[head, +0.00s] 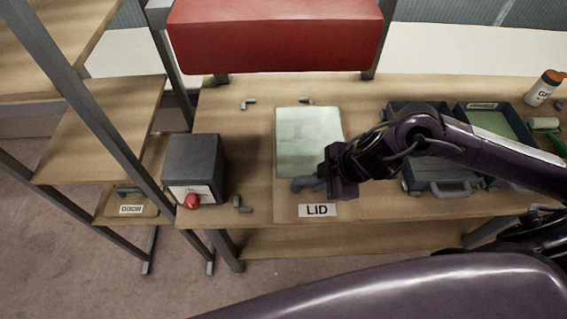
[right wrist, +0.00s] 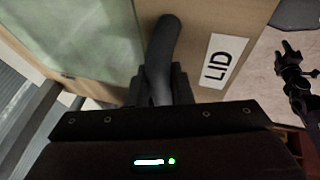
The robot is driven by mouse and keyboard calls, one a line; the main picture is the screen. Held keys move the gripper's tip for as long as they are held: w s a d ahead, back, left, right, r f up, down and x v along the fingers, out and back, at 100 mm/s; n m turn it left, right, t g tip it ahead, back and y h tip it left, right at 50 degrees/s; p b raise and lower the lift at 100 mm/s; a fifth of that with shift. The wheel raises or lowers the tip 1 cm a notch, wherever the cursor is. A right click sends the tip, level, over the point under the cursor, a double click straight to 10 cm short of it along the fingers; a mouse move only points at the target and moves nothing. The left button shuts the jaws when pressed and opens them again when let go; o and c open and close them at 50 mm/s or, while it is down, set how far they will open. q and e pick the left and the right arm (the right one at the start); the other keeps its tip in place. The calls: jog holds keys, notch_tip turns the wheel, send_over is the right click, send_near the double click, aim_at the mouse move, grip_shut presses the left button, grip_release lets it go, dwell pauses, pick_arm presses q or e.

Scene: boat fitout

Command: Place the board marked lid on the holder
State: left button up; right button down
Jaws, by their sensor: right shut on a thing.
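The board marked lid (head: 287,211) is wooden, with a grey handle and a white LID label on its front part. It lies at the near edge of the bench in the head view, beside or under a pale green panel (head: 308,135); I cannot tell whether the two are one piece. My right gripper (head: 322,182) is shut on the grey handle (right wrist: 158,55), and the LID label shows beside it in the right wrist view. Black jointed parts (right wrist: 300,75), perhaps my left gripper, show at that view's right edge; their jaws are unclear. I cannot make out the holder for certain.
A dark box with a red knob (head: 194,168) stands left of the board. Small grey pieces (head: 242,205) lie near it. A red box (head: 275,35) is above the bench's back.

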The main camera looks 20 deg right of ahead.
jog(key=p, duration=0.2)
send_near(282, 169)
jog(key=w+a+f, duration=0.1)
jog(key=w+f, duration=0.1)
jog(key=f, duration=0.1)
jog(key=w+a+f, duration=0.1)
jog(key=shift+w+a+f, duration=0.15)
jog(key=shift+w+a, duration=0.2)
jog(key=shift+f, duration=1.8)
jog(key=c, duration=1.3)
grip_release()
jog(key=shift+s, duration=0.15)
jog(key=p+v, duration=1.1)
jog(key=v, duration=0.1)
jog(key=shift+d+f, duration=0.1)
